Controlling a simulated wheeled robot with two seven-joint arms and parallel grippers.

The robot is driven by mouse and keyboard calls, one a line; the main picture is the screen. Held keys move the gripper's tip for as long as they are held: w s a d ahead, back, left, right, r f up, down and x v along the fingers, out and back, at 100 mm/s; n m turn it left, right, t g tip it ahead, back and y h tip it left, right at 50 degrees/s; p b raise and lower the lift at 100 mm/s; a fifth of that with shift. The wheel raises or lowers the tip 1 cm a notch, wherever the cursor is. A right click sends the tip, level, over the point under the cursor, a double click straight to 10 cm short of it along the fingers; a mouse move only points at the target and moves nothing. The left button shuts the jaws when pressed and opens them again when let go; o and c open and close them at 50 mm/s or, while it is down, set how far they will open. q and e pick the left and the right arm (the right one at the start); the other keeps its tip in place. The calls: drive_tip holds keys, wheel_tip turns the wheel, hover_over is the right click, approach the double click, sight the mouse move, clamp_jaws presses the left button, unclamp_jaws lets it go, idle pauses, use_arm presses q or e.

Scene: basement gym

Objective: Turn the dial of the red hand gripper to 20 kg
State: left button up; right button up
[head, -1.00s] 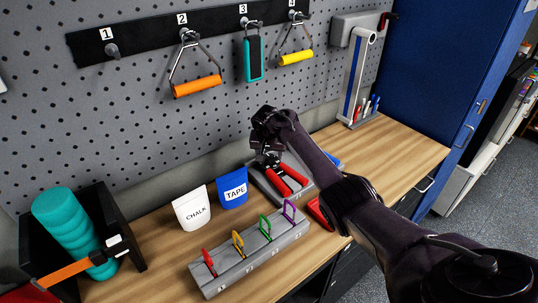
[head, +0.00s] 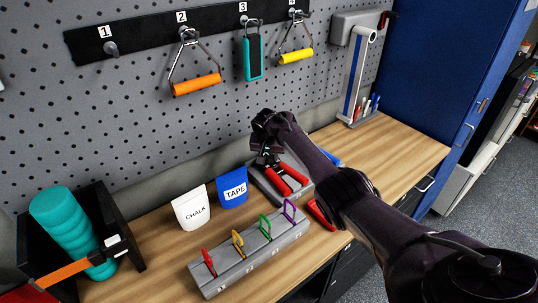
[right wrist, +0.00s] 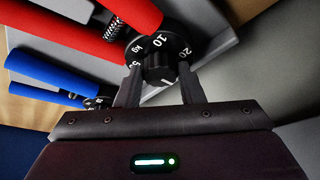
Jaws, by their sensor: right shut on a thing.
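The red hand gripper (head: 283,178) lies on a grey stand (head: 268,189) on the bench; its red handles (right wrist: 108,25) also show in the right wrist view. Its black dial (right wrist: 160,45) carries white numbers. The 10 is at the top middle, the 20 is to its right, and kg and a partly hidden number are to the left. My right gripper (right wrist: 160,78) is shut on the dial's knob (right wrist: 158,66), a finger on each side. A short white line shows low on the knob. In the head view my right gripper (head: 268,152) hides the dial.
A blue-handled hand gripper (right wrist: 50,80) lies beside the red one. White CHALK (head: 192,208) and blue TAPE (head: 232,188) pouches stand to the left. A grey rack (head: 250,258) with coloured carabiners is in front. The bench at the right back (head: 395,150) is clear.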

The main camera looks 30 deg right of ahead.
drive_tip(key=shift+n+p, duration=0.3)
drive_tip(key=shift+n, duration=0.4)
drive_tip(key=shift+s+d+n+t+y, duration=0.15)
drive_tip(key=shift+n+t+y, duration=0.25)
drive_tip(key=shift+n, duration=0.6)
drive_tip(key=shift+d+n+y, duration=0.1)
drive_tip(key=shift+n+y, duration=0.3)
drive_tip(key=shift+n, duration=0.5)
drive_tip(key=shift+f+n+y+b, duration=0.1)
drive_tip(key=shift+n+y+b, duration=0.25)
drive_tip(key=shift+n, duration=0.55)
drive_tip(key=n+b, duration=0.1)
drive_tip(key=n+y+b, duration=0.1)
drive_tip(key=n+b, duration=0.1)
drive_tip(key=n+y+b, duration=0.1)
drive_tip(key=b, duration=0.1)
drive_tip(key=shift+d+f+n, duration=0.1)
drive_tip(key=shift+d+n, duration=0.15)
drive_tip(key=shift+n, duration=0.05)
drive_tip(key=shift+r+n+b, duration=0.2)
drive_tip(key=shift+n+b, duration=0.5)
drive_tip(key=shift+b, duration=0.5)
drive_tip(key=o, duration=1)
